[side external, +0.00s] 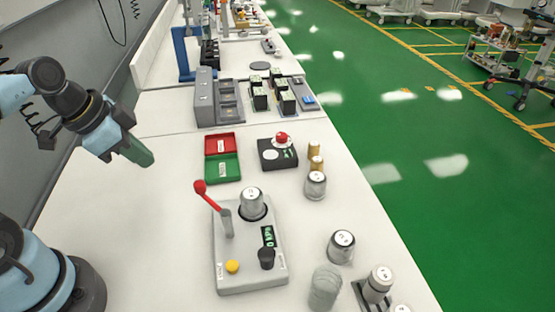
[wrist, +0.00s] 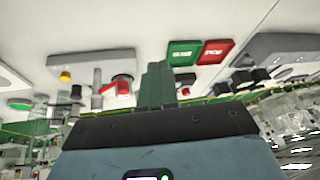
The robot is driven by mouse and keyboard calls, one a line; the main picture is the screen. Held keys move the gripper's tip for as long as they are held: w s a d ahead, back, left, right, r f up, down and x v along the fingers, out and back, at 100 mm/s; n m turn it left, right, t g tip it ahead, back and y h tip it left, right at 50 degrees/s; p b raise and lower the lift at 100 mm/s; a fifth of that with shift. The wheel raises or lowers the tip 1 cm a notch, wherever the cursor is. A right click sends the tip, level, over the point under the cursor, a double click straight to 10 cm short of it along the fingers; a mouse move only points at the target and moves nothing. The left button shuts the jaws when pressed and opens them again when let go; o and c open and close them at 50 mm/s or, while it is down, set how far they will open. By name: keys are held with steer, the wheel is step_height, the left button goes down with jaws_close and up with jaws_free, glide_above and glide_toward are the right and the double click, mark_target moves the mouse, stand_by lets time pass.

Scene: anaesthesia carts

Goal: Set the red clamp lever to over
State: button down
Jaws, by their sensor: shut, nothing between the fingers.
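The red clamp lever (side external: 208,197) rises from a grey post on a light grey fixture box (side external: 250,277). It tilts up and to the left in the side external view, with a round red knob at its end. The lever also shows in the wrist view (wrist: 113,86), left of my fingers, with the fixture box (wrist: 60,61) around it. My gripper (side external: 146,158) has green fingers, shut and empty, in the air up and left of the lever and apart from it. The fingers also show in the wrist view (wrist: 158,78).
The box carries a metal canister (side external: 252,203), a yellow knob (side external: 232,267), a black knob (side external: 267,258) and a small display. Red (side external: 222,144) and green (side external: 222,168) trays and a black box with a red button (side external: 281,138) stand behind. Metal canisters stand at right.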

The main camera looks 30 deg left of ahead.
steer(key=s+d+r+m+h, duration=0.2)
steer(key=s+r+m+h, duration=0.4)
steer(key=m, duration=0.8)
steer(key=w+d+f+y, duration=0.1)
steer(key=w+d+f, duration=0.5)
steer(key=f, duration=0.3)
steer(key=shift+w+f+g, duration=0.25)
steer(key=shift+w+g, duration=0.05)
steer(key=shift+g, duration=0.1)
steer(key=shift+d, duration=0.1)
